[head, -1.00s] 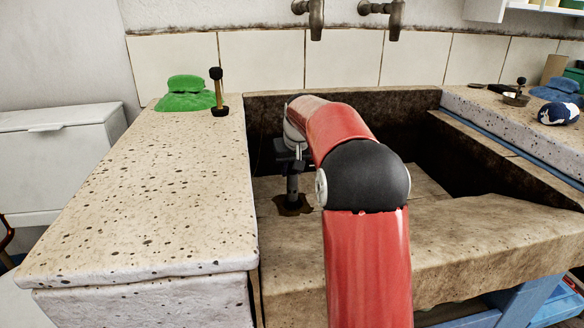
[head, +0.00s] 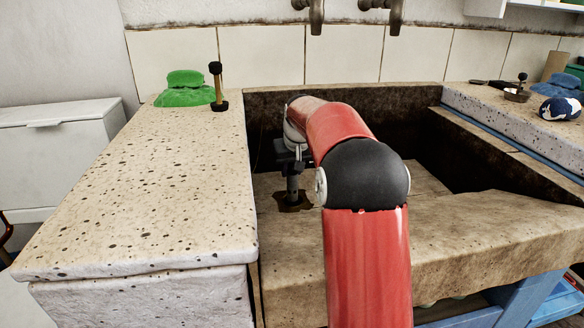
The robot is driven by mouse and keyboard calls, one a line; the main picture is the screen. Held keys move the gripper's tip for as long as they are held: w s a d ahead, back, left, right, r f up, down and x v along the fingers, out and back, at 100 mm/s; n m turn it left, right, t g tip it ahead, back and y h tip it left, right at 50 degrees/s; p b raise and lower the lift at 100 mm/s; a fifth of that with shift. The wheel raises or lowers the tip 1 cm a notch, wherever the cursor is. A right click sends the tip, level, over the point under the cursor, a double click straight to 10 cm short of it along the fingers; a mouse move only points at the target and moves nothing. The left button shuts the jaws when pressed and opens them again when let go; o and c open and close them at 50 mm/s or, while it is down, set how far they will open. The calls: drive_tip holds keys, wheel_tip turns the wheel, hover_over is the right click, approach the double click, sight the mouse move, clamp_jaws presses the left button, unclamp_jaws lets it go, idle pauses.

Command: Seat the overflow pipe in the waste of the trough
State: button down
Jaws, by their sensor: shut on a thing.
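The stone trough (head: 430,228) stands in the middle, with a dark, dirty basin. My gripper (head: 291,168) is at the left side of the basin, partly hidden behind my red arm. It is shut on the overflow pipe (head: 293,186), a short grey upright tube. The pipe's lower end is at the waste (head: 294,203), a dark brown-stained patch in the trough floor. The pipe looks upright over the waste. I cannot tell from this view whether its end is inside the hole or just on it.
Two taps (head: 316,18) hang above.

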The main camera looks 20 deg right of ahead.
drive_tip(key=shift+f, duration=0.25)
drive_tip(key=shift+c, duration=1.2)
unclamp_jaws()
drive_tip(key=shift+r, duration=0.1)
wheel_tip(320, 180, up, 10)
drive_tip(key=p, duration=0.9)
